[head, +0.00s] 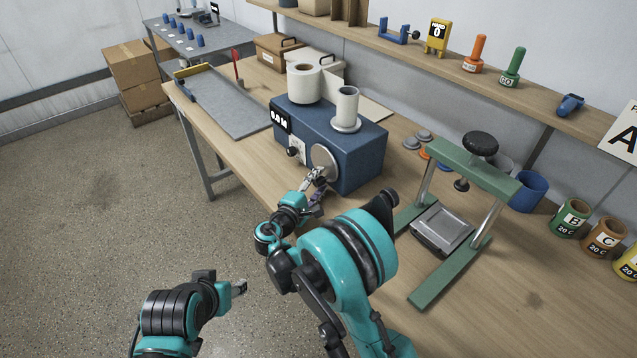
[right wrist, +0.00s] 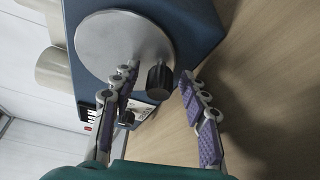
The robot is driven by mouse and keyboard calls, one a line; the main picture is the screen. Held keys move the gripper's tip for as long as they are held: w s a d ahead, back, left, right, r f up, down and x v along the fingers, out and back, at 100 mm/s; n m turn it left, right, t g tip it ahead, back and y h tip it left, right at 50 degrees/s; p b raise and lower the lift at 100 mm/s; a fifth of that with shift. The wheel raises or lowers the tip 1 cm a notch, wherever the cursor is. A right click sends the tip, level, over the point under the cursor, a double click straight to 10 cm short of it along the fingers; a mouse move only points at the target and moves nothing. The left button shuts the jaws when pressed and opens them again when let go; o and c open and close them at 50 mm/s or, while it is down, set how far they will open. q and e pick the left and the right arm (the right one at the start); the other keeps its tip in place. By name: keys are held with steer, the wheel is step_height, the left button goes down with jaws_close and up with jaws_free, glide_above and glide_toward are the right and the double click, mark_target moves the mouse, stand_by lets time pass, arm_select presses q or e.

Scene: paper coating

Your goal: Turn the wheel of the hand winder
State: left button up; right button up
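The hand winder (head: 350,150) is a blue box on the wooden bench. A round grey metal wheel (head: 322,158) is on its front face and also shows in the right wrist view (right wrist: 112,42). A short black handle (right wrist: 160,80) sticks out near the wheel's rim. My right gripper (head: 316,183) is at the wheel. In the right wrist view its purple-padded fingers (right wrist: 157,92) are apart, one on each side of the handle, with a small gap showing.
Paper rolls (head: 304,83) sit on the winder. A green press frame (head: 462,215) stands right of it, near my right arm. A grey plate (head: 230,103) lies on the bench to the left.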

mark_target(324, 149)
steer(key=o, duration=0.7)
steer(key=r, duration=0.7)
steer(key=shift+w+d+r, duration=0.1)
steer(key=shift+d+r, duration=0.1)
steer(key=shift+r, duration=0.2)
steer(key=shift+a+r, duration=0.25)
steer(key=shift+r, duration=0.3)
steer(key=shift+a+r, duration=0.25)
steer(key=shift+r, duration=0.3)
steer(key=c, duration=0.7)
steer(key=shift+d, duration=0.2)
steer(key=shift+r, duration=0.1)
